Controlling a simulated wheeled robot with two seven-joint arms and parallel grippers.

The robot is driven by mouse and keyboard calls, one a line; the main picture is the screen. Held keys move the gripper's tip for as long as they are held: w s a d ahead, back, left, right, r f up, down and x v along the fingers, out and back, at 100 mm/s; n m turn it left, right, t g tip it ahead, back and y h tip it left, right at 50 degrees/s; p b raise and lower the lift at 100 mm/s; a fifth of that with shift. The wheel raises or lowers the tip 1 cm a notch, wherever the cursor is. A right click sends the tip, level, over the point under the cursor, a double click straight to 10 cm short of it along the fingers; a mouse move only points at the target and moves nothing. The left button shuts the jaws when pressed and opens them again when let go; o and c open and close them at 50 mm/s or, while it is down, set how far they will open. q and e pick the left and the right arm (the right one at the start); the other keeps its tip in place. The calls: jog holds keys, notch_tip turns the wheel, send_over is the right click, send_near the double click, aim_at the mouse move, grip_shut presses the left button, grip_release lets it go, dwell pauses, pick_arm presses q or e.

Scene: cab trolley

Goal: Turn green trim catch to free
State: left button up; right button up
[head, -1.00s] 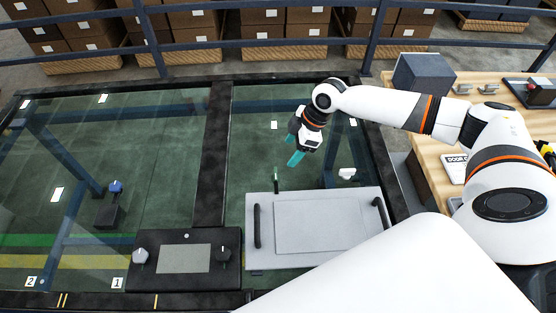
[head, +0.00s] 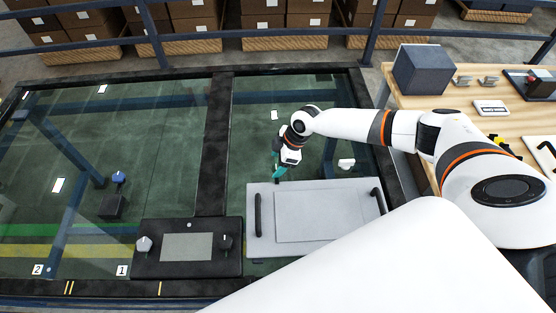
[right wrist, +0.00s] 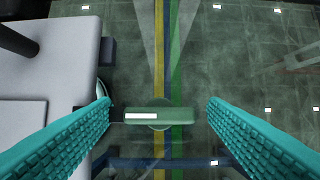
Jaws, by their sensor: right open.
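The green trim catch (right wrist: 175,117) shows in the right wrist view as a short green bar with a white mark on its left half, on a round base. It lies crosswise between the two teal fingers of my right gripper (right wrist: 159,108). The fingers are open, one beyond each end of the bar; the left tip looks closer to it. I see no clear contact. In the head view my right gripper (head: 279,172) is just behind the far edge of the grey panel (head: 320,215) and hides the catch. My left gripper is not in view.
The grey panel with two black handles lies right beside the gripper. A black console (head: 188,271) with two knobs and a screen is at the front. A blue-topped knob (head: 118,178) stands on the left glass. A wooden bench (head: 455,120) is at right.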

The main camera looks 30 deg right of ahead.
jog(key=c, duration=1)
jog(key=shift+f+n+b, duration=0.1)
jog(key=shift+n+b, duration=0.3)
jog(key=shift+b, duration=0.4)
jog(key=n+g+b, duration=0.1)
jog(key=n+b, duration=0.3)
jog(key=b, duration=0.1)
jog(key=shift+w+f+g+y, duration=0.1)
jog(key=shift+w+g+y, duration=0.1)
jog(key=shift+g+y, duration=0.15)
jog(key=shift+n+g+b, duration=0.45)
jog(key=shift+n+b, duration=0.25)
jog(key=shift+n, duration=0.2)
jog(key=n+g+b, duration=0.1)
jog(key=n, duration=0.1)
jog(key=n+g+h+b, duration=0.1)
jog(key=n+b, duration=0.1)
jog(key=n, duration=0.1)
jog(key=shift+w, duration=0.15)
jog(key=n, duration=0.1)
jog(key=n+b, duration=0.1)
jog(key=n+h, duration=0.1)
jog(key=shift+w+a+r+n+g+b, duration=0.1)
jog(key=shift+r+n+g+b, duration=0.15)
jog(key=shift+n+g+b, duration=0.15)
jog(key=shift+n+g+h+b, duration=0.3)
jog(key=shift+n+h+b, duration=0.05)
jog(key=shift+n, duration=0.85)
jog(key=o, duration=1)
